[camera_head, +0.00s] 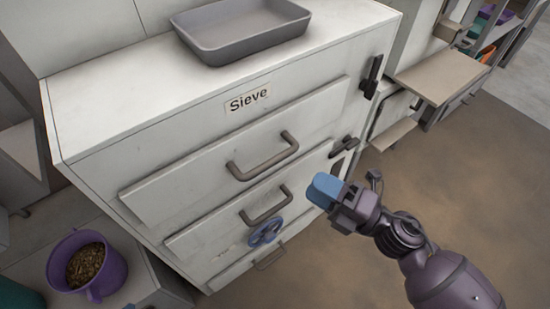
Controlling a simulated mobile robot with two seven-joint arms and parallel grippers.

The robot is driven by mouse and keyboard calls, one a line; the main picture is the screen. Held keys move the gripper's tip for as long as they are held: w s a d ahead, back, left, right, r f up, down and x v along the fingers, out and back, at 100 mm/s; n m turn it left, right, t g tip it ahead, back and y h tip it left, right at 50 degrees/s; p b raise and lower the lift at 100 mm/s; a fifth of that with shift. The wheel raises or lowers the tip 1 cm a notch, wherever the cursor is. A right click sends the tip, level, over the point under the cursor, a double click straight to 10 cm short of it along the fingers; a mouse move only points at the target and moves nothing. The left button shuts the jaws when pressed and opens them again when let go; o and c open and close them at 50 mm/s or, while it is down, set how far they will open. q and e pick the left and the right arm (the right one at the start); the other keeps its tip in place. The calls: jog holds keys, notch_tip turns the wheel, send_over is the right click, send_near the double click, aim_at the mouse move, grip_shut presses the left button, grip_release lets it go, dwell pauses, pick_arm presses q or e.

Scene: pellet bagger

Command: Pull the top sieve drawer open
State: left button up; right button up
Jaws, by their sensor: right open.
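The white cabinet (90,100) carries a "Sieve" label (248,99) near its top. Below the label is the top drawer (190,177), with a brown bar handle (262,158). The drawer front looks closed against the cabinet. My right gripper (325,188), with blue fingertips, is right of the handle and below it in the picture. It is apart from the handle and holds nothing that I can see. The gap between its fingers is hard to make out from this angle. My left gripper is not in view.
A second drawer with a handle (266,206) and a blue handwheel (265,232) are below. A grey tray (243,30) stands on the cabinet top. A purple pot (87,265) of brown pellets is at lower left. Tan shelves (443,76) jut out at right. Floor at right is clear.

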aim_at(275, 159)
jog(key=x, duration=1)
jog(key=shift+r, duration=0.15)
grip_shut()
